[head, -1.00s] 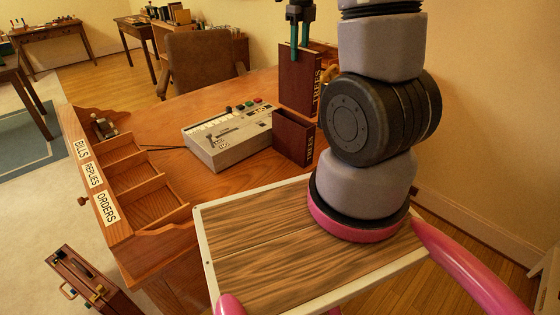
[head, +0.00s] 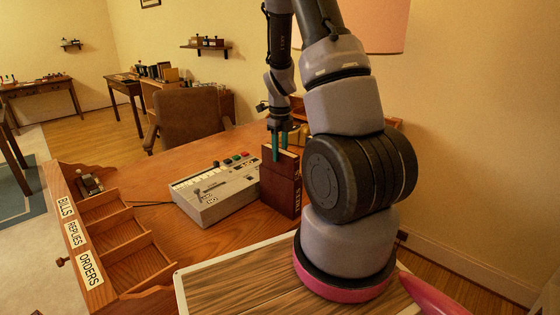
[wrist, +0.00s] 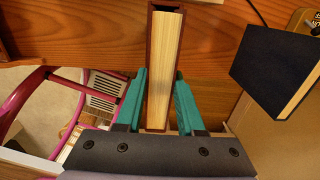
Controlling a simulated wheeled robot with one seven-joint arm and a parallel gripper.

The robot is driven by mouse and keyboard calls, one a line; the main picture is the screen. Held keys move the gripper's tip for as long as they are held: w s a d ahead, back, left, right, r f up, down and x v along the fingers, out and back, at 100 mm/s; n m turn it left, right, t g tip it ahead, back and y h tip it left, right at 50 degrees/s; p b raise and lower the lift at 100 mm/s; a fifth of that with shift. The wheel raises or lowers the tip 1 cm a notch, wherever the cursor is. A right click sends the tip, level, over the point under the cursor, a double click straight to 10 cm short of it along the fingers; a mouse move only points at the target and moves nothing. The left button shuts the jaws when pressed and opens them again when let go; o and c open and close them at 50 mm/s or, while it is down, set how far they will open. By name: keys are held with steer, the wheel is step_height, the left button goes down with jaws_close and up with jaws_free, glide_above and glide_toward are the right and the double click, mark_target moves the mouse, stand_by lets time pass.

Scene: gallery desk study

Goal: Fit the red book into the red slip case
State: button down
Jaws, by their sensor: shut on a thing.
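The red book (head: 285,162) stands upright with its upper part showing above the red slip case (head: 280,194). Its lower part appears to be inside the case, though the case's front wall hides how deep. The case stands on the desk beside the grey machine. My gripper (head: 280,148) points down with its teal fingers either side of the book's top, shut on it. In the wrist view the book (wrist: 166,70) runs between the two fingers (wrist: 160,95), cream pages up and red covers at the sides.
A grey machine (head: 216,194) with keys and buttons stands left of the case. A wooden tray (head: 118,238) labelled BILLS, REPLIES and ORDERS is at the desk's left edge. A dark blue book (wrist: 278,68) lies at right in the wrist view. A brown chair (head: 191,122) stands behind the desk.

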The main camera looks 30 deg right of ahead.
mark_target(280, 160)
steer(key=shift+f, duration=1.65)
steer(key=c, duration=0.5)
jaws_free()
